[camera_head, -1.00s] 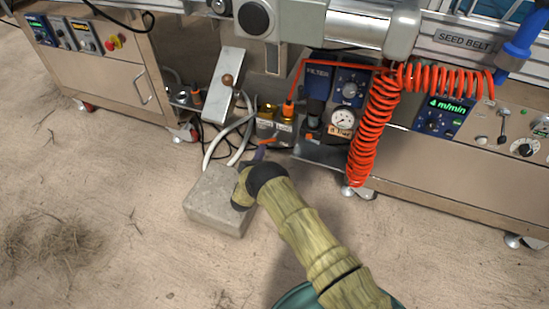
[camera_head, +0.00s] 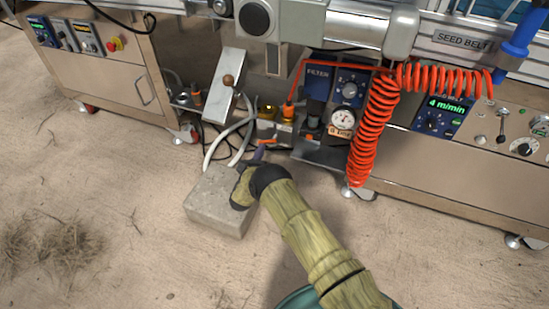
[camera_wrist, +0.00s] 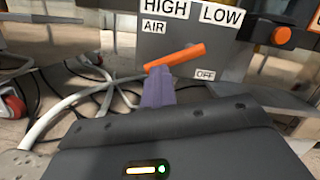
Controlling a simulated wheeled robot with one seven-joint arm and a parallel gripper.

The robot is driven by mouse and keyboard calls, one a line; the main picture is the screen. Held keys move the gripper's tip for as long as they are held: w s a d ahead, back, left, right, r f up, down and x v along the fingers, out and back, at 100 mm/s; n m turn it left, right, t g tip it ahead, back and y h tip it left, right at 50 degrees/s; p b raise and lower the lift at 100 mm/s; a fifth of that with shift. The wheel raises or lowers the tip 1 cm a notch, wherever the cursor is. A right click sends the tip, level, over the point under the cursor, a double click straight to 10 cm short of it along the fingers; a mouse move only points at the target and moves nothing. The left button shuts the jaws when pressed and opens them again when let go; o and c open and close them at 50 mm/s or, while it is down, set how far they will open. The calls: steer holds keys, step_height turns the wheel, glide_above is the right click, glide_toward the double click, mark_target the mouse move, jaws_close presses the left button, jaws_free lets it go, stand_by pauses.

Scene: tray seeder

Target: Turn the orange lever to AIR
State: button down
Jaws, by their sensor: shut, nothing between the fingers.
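The orange lever (camera_wrist: 175,57) lies across a grey valve plate (camera_wrist: 190,35) in the wrist view, sloping from lower left to upper right. The AIR label (camera_wrist: 153,27) is above its left part. The OFF label (camera_wrist: 205,74) is below its right part. My gripper (camera_wrist: 158,72) is shut and empty, its purple fingertips just below the lever's left end. I cannot tell whether they touch it. In the head view the lever (camera_head: 267,141) is small, with the purple fingers of my gripper (camera_head: 260,152) close beside it.
HIGH (camera_wrist: 165,8) and LOW (camera_wrist: 221,15) labels sit above the plate. A grey block (camera_head: 216,205) stands on the floor beneath my wrist, with pale hoses (camera_head: 213,147) behind it. A red coiled hose (camera_head: 372,125) hangs to the right. The floor at left is largely open.

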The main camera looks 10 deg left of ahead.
steer(key=shift+w+r, duration=0.1)
steer(key=shift+w, duration=0.05)
steer(key=shift+d, duration=0.15)
steer(key=shift+a, duration=0.2)
steer(key=shift+r, duration=0.1)
stand_by(1.1)
